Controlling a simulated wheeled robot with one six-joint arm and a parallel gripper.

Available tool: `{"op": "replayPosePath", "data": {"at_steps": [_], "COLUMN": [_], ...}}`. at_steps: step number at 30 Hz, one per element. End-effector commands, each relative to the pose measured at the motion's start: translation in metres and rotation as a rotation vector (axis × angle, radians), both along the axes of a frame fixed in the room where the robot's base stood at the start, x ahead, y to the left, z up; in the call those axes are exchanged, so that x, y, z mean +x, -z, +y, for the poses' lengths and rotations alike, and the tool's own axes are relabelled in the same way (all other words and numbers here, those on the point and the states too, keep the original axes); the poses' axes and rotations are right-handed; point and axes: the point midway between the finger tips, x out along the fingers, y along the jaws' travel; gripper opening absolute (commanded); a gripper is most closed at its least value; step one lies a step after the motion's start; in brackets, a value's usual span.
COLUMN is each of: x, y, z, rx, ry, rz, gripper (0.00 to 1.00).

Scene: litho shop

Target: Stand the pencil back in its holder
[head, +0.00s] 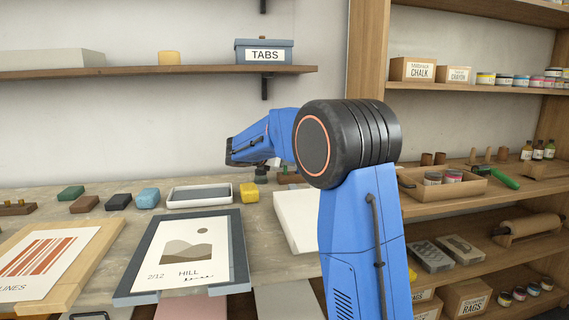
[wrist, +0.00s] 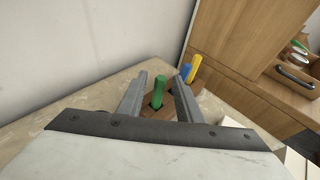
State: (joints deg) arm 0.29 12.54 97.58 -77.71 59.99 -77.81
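In the wrist view, my gripper (wrist: 163,74) is open, with its two grey fingers apart. A green stick-like piece (wrist: 158,92) shows between the fingers, with a visible gap to the right finger. It rises from a brown wooden block (wrist: 146,113) with dark holes, which looks like the holder. A blue piece (wrist: 194,66) and a yellow piece (wrist: 190,77) show beyond the right finger, which partly hides them. I cannot tell which piece is the pencil. In the head view, my arm hides most of this area.
Framed prints, including the grey-framed HILL print (head: 240,250), lie on the bench front. A white tray (head: 172,204), a yellow block (head: 249,192) and other coloured blocks stand behind. A wooden shelf unit (head: 362,60) rises at the right. The wall is close behind.

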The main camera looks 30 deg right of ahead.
Motion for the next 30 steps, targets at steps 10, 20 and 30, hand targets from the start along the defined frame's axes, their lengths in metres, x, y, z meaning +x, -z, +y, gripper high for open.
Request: {"op": "replayPosePath", "data": {"at_steps": [10,20,30], "x": [-0.018,-0.045,-0.066], "y": [-0.016,-0.039,-0.056], "z": [0.04,0.096,0.14], "rx": [0.001,0.001,0.0], "ry": [-0.004,-0.003,-0.003], "rz": [-0.001,-0.002,-0.001], "gripper": [0.32,0.32,0.32]}}
